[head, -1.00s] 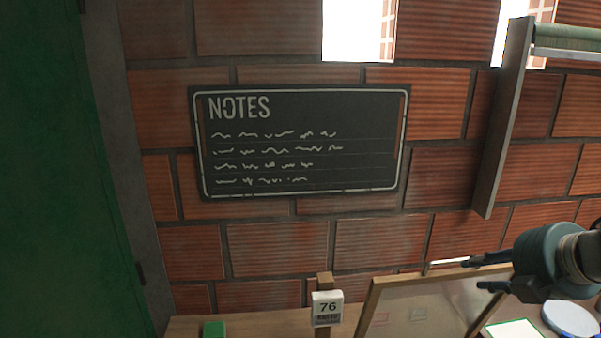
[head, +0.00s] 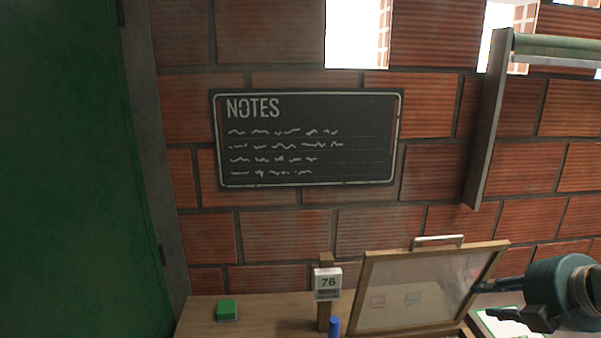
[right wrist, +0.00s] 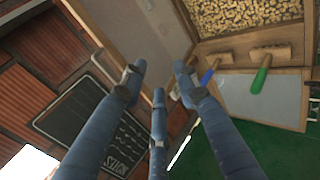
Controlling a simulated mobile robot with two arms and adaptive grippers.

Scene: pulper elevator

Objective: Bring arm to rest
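My right gripper (head: 500,298) reaches in from the right edge of the head view, in front of the wall and near the right end of a wooden-framed panel (head: 425,290). Its fingers are spread apart with nothing between them. In the right wrist view the blue-grey fingers of the right gripper (right wrist: 158,82) are also apart and empty. My left gripper is in neither view.
A wooden table (head: 270,315) carries a green block (head: 227,310), a sign marked 76 (head: 327,283) and a blue object (head: 334,326). A notes board (head: 308,138) hangs on brick. A green door-like panel (head: 70,170) stands left. The wrist view shows two brush-like tools (right wrist: 262,78).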

